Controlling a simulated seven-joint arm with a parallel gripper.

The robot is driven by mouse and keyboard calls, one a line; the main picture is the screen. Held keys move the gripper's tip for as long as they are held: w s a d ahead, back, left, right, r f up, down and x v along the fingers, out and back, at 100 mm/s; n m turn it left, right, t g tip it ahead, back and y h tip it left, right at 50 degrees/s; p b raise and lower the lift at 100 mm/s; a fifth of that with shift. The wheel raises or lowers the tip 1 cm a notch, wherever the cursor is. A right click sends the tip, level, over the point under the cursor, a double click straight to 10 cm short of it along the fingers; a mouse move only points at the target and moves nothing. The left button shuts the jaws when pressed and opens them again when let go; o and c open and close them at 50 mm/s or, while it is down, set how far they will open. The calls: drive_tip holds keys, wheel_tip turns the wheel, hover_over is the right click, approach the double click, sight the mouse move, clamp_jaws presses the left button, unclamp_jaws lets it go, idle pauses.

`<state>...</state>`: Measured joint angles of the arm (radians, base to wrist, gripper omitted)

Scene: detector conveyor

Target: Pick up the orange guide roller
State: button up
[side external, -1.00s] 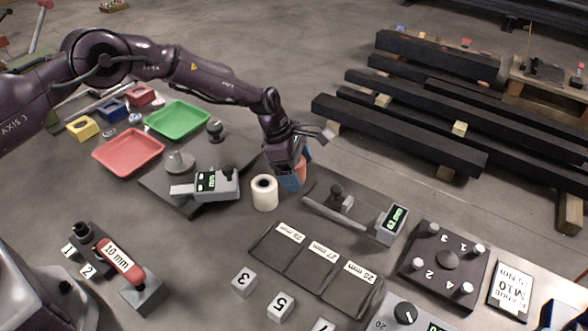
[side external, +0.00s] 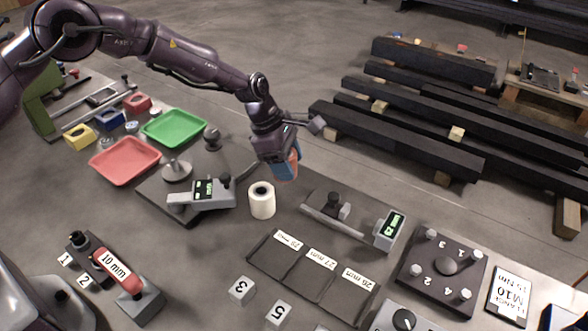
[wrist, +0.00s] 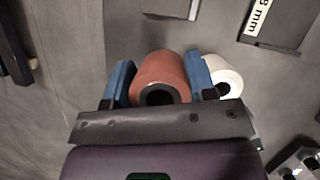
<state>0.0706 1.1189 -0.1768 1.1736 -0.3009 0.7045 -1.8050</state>
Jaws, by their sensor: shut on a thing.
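The orange guide roller (wrist: 160,72) is a short cylinder with a dark bore, seen end-on in the wrist view. My gripper (wrist: 160,85) has its two blue fingers shut on it, one on each side. In the side view, my gripper (side external: 286,168) holds the orange roller (side external: 293,163) above the table, behind the white roller. The blue finger hides part of the orange roller there. The white roller (side external: 262,201) stands upright on the table, apart from my gripper, and also shows in the wrist view (wrist: 228,77).
A grey gauge with a green display (side external: 207,191) stands left of the white roller. Another gauge (side external: 389,230) stands to the right. A three-slot labelled tray (side external: 308,277) lies in front. Red (side external: 124,161) and green (side external: 174,127) trays lie at the left.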

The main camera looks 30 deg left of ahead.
drive_tip(key=s+r, duration=0.1)
drive_tip(key=r, duration=0.1)
drive_tip(key=s+a+r, duration=0.1)
drive_tip(key=shift+s+r, duration=0.35)
drive_tip(key=shift+r, duration=0.05)
drive_tip(key=s+a+r, duration=0.2)
drive_tip(key=s+r, duration=0.2)
drive_tip(key=s, duration=0.4)
drive_tip(key=a+n, duration=0.2)
drive_tip(key=a, duration=0.4)
drive_tip(key=a+n+t, duration=0.1)
drive_tip(key=a+n, duration=0.1)
drive_tip(key=a, duration=0.5)
drive_tip(key=a+f+n+y, duration=0.1)
drive_tip(key=a+n, duration=0.1)
drive_tip(key=a, duration=0.4)
drive_tip(key=shift+s+a+t, duration=0.1)
drive_tip(key=shift+a+t, duration=0.25)
drive_tip(key=shift+t, duration=0.05)
drive_tip(key=shift+f, duration=2.05)
drive_tip(key=shift+f, duration=0.65)
drive_tip(key=shift+f, duration=0.35)
drive_tip(key=shift+f, duration=0.25)
drive_tip(key=shift+f, duration=0.35)
